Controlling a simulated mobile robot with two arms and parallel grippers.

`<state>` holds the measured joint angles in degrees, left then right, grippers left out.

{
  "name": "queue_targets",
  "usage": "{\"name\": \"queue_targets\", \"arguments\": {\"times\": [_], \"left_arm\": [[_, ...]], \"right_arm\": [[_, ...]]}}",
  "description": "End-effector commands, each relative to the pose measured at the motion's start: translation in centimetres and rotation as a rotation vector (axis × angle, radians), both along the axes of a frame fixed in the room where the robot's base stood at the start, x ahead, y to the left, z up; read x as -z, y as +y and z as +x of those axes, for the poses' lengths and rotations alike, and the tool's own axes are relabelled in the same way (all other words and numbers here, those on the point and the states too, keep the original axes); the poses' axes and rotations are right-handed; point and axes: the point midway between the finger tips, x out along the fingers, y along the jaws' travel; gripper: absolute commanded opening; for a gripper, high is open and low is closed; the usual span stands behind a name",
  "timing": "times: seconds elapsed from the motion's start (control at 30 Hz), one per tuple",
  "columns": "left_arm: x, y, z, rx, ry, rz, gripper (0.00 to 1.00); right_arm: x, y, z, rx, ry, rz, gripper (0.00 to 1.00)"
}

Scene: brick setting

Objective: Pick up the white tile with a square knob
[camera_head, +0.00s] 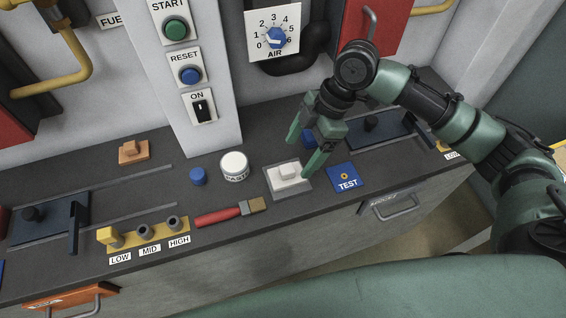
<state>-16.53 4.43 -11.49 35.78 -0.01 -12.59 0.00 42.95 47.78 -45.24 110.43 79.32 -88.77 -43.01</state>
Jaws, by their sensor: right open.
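The white tile with a square knob (285,176) lies on a grey square pad (273,191) near the middle of the dark countertop. My right gripper (304,158) comes in from the upper right and is open and empty. Its two green fingers point down toward the counter. One finger is at the right edge of the tile in the picture, the other is behind it to the upper left. I cannot tell whether the near finger touches the tile. My left gripper is not in view.
A blue TEST tile (344,178) lies right of the pad. A white paste tin (235,167), a blue cylinder (198,176) and a red-handled brush (230,212) lie to the left. The wall panel (186,75) rises behind.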

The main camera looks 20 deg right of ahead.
Motion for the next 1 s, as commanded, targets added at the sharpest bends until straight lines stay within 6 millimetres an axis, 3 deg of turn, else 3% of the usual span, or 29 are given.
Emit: {"name": "queue_targets", "arguments": {"times": [0.17, 0.47, 0.63, 0.87, 1.0], "left_arm": [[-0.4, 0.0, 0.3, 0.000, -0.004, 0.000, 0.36], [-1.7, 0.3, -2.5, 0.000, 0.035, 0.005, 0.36], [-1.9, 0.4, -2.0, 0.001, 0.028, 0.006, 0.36], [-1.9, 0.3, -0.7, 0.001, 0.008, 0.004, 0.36], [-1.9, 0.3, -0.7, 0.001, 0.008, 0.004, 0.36]], "right_arm": [[1.7, 0.8, -0.1, -0.003, 0.004, 0.001, 0.80], [5.2, 2.7, 0.6, -0.002, 0.005, 0.001, 0.80], [6.7, 3.2, 0.6, -0.002, 0.001, -0.001, 0.80], [6.9, 3.3, 0.6, -0.001, 0.001, -0.001, 0.80], [6.9, 3.3, 0.6, -0.001, 0.001, -0.001, 0.41]]}}
